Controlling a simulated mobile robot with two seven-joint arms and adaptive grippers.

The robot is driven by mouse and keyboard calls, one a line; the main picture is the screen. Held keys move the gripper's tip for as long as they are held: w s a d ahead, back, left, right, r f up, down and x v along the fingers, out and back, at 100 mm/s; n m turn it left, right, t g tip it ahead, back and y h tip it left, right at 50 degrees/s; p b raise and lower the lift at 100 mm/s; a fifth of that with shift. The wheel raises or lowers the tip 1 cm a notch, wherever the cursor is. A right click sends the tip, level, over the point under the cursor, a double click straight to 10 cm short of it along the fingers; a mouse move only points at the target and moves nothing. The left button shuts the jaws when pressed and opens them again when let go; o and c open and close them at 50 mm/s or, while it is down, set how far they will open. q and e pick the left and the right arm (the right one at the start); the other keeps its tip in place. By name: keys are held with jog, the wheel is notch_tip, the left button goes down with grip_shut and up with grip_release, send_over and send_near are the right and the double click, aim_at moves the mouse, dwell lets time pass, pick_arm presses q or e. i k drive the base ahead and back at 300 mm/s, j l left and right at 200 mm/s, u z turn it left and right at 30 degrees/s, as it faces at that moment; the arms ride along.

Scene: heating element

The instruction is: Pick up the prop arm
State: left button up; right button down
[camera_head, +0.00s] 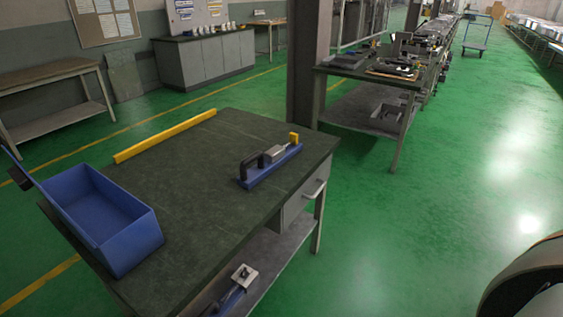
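A blue fixture (272,168) lies on the dark green tabletop toward its right side. It carries a black handle-like bracket (249,168), a grey metal block (275,154) and a yellow end piece (294,138). I cannot tell for certain which part is the prop arm. Another blue piece with a square metal head (243,277) shows low at the table's shelf, partly cut off by the bottom edge. A dark rounded part at the lower right corner seems to be mine.
An open, empty-looking blue bin (137,246) sits at the table's left edge. A long yellow bar (166,135) lies along the far edge. The table (205,190) is otherwise mostly bare. A dark column stands behind it. Green floor (420,230) is clear to the right.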

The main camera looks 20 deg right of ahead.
aim_at(270, 161)
jog(key=l+u, duration=0.15)
jog(key=l, duration=0.8)
jog(key=i+l+u, duration=0.1)
jog(key=l, duration=0.45)
jog(key=i+l, duration=0.15)
jog(key=l, duration=0.45)
jog(key=i+l+u, duration=0.15)
jog(key=l, duration=0.4)
jog(key=i+l+u, duration=0.1)
jog(key=l, duration=1.05)
jog(key=i+u, duration=0.05)
